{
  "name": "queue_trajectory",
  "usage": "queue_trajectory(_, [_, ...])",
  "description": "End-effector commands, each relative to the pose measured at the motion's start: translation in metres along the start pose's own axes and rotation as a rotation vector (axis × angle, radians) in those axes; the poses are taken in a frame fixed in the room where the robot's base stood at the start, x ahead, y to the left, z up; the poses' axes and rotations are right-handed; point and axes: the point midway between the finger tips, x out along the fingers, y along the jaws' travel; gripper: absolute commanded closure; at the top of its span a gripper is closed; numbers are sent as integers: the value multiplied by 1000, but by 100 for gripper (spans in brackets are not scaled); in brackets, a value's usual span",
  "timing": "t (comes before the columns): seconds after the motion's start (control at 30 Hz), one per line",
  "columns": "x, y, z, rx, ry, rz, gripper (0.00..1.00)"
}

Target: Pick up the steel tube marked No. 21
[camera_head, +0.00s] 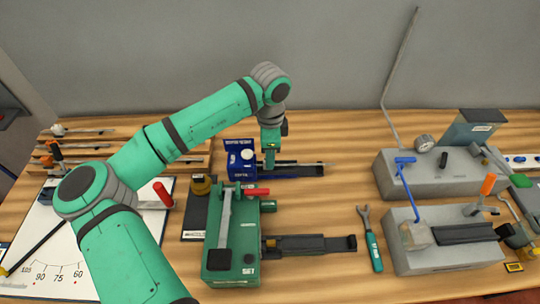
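I cannot read the mark No. 21 on anything in view. Several thin steel rods or tubes, one of them here (88,132), lie on a stepped wooden rack (190,158) at the back left. Another thin steel piece (308,163) lies along the dark rail of the blue device (240,158). My gripper (270,160) points down beside the blue device, at the near end of that rail. Its fingers are small and partly hidden, so whether they are open, shut or holding something is unclear.
A green device (234,246) with a red-tipped lever stands in front. A teal-handled wrench (371,240) lies right of it. Grey blocks (430,170) with levers and a gauge fill the right. A white scale board (50,250) lies left. Wood is bare around the middle right.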

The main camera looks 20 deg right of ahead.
Motion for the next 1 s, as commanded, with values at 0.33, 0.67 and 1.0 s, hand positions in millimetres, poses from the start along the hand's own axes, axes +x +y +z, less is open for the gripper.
queue_trajectory(0.33, [0,-1,-9,-1,1,0,100])
queue_trajectory(0.67, [0,-4,-34,-3,1,0,100])
queue_trajectory(1.0, [0,-6,-40,-8,1,0,100])
